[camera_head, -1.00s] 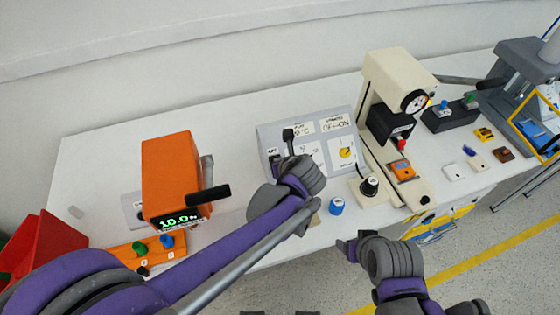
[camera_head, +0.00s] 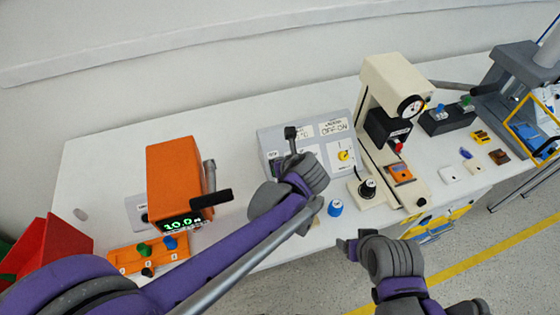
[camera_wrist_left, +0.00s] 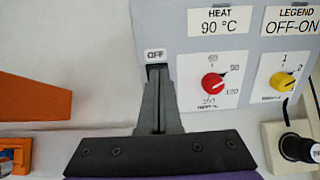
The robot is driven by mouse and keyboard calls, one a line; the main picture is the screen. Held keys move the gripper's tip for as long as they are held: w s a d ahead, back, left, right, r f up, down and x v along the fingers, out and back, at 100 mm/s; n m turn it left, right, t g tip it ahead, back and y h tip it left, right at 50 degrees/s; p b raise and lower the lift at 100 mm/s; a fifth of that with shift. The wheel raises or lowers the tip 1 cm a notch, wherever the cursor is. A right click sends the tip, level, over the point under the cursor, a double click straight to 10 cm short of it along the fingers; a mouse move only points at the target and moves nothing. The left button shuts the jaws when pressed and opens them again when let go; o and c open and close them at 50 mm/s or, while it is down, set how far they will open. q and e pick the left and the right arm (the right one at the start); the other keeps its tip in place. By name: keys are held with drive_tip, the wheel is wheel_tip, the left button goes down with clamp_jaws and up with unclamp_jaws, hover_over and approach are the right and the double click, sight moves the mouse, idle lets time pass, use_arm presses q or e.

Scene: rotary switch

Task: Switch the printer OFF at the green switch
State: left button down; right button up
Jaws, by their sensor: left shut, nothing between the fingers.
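A grey sloped panel (camera_head: 347,115) stands mid-table with printed labels. In the left wrist view it carries an OFF label (camera_wrist_left: 155,55), a red knob (camera_wrist_left: 213,84) and a yellow knob (camera_wrist_left: 283,82). My left gripper (camera_wrist_left: 158,72) is shut and empty, its tips at the panel just below the OFF label. They hide whatever is behind them; I see no green switch there and cannot tell if they touch it. In the head view, a green knob (camera_head: 144,249) sits on an orange base at the left. My right gripper (camera_head: 345,245) is beyond the table's front edge, its jaws unclear.
An orange machine (camera_head: 172,178) with a green display stands left. A beige press (camera_head: 394,77) stands right of the panel. A blue knob (camera_head: 335,208) is near the table's front. A dark box (camera_head: 447,120) bears another green knob (camera_head: 466,102). A red bin (camera_head: 52,250) is far left.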

use_arm(q)
drive_tip(key=w+r+v, duration=0.1)
drive_tip(key=r+v, duration=0.1)
drive_tip(key=v, duration=0.9)
drive_tip(key=shift+w+a+r+p, duration=0.15)
drive_tip(key=shift+a+r+p, duration=0.1)
drive_tip(key=shift+p, duration=0.1)
